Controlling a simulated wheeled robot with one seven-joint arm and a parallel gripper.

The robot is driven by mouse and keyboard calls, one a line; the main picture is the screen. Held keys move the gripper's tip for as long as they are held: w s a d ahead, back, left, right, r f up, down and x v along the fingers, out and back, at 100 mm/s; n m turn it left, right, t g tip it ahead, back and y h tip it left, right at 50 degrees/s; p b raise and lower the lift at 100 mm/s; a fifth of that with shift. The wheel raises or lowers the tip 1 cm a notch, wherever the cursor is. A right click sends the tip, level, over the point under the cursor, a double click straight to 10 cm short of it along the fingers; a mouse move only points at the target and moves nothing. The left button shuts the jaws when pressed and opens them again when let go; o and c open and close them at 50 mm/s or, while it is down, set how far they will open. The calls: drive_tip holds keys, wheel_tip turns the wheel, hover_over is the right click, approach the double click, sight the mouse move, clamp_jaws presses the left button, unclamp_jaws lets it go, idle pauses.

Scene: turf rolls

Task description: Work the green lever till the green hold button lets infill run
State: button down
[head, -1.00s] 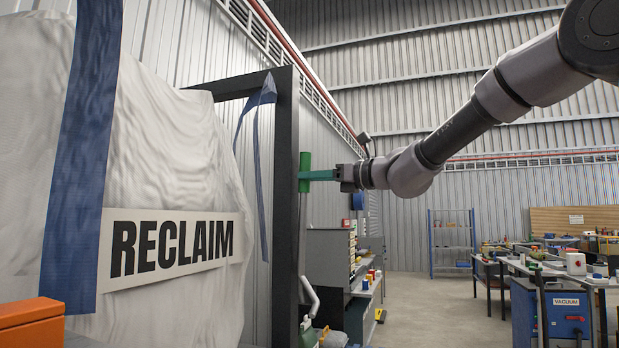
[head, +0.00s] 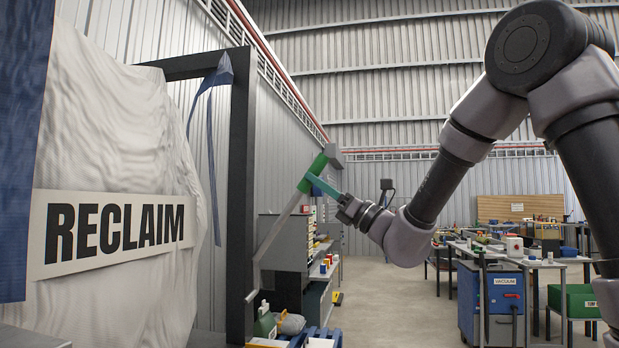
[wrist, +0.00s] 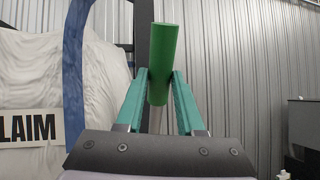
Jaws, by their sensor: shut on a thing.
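The green lever grip (head: 313,171) tops a pale metal lever arm (head: 283,225) that slants down and left from it, beside the dark frame post. My gripper (head: 322,184) has its teal fingers shut on this green grip. In the wrist view, the green grip (wrist: 163,55) stands nearly upright, held between the two fingertips (wrist: 160,84) with its top sticking out above them. I see no green hold button that I can make out in these views.
A white bulk bag with a RECLAIM label (head: 60,237) hangs inside the dark frame (head: 241,190) at left. A grey cabinet (head: 285,240) and shelves stand behind the lever. A blue vacuum unit (head: 492,302) and benches are at right, with clear floor (head: 400,310) between.

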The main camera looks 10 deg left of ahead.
drive_tip(key=shift+d+f, duration=0.1)
drive_tip(key=shift+f, duration=0.2)
drive_tip(key=c, duration=0.5)
unclamp_jaws()
drive_tip(key=shift+d, duration=0.1)
drive_tip(key=shift+r, duration=0.1)
drive_tip(key=v, duration=1.1)
